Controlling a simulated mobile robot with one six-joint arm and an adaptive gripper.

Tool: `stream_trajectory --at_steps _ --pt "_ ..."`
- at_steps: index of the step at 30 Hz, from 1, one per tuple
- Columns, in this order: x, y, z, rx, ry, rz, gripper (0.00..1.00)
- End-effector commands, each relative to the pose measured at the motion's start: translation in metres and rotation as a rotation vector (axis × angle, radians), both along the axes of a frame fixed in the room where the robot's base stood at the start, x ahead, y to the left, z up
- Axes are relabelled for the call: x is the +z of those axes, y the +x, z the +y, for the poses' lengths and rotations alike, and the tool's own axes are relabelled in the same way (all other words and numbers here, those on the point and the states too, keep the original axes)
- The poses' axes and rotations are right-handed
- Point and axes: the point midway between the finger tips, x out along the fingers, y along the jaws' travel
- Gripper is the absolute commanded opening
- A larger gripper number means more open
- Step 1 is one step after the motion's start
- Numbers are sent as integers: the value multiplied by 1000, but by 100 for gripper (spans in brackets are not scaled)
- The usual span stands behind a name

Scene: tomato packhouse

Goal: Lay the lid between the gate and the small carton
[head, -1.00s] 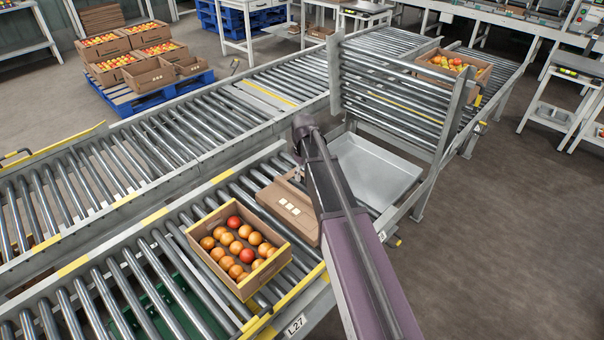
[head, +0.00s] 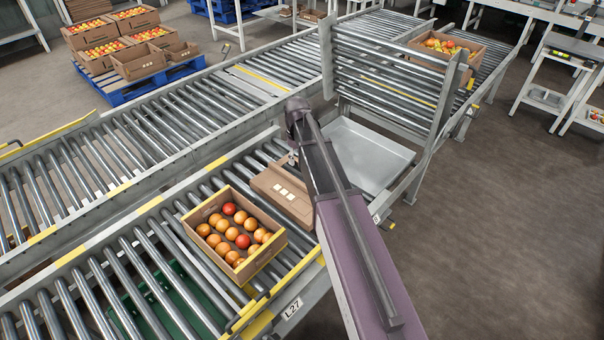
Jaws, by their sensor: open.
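The lid (head: 270,188) is a flat brown cardboard piece with small white squares on top. It lies on the near roller conveyor, right of the small carton (head: 253,267), close beside it. The carton is open and full of orange and red tomatoes. The gate (head: 392,88) is a raised roller section at the upper right, beyond my arm. My gripper (head: 293,159) is open at the lid's far right edge, mostly hidden behind my arm. My arm also covers the lid's right side, so I cannot tell whether they touch.
A grey metal tray (head: 372,158) sits below the gate. A yellow-edged rail (head: 262,318) with an L27 label runs along the near conveyor's front. A second conveyor runs behind. Another tomato carton (head: 472,60) stands beyond the gate. A blue pallet (head: 140,92) holds several cartons.

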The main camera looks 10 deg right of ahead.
Motion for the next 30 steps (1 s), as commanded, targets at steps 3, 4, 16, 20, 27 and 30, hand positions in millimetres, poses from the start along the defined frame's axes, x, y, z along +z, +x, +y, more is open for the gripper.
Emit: stream_trajectory --at_steps 3,4,16,20,27,30 --pt "0 -16 1 -29 0 0 62" --pt "0 -21 1 -40 0 0 62" --pt "0 -138 4 -331 0 0 62" --pt "0 -176 5 -436 0 0 62" --pt "0 -216 6 -559 0 0 62" --pt "0 -221 6 -577 0 1 62"
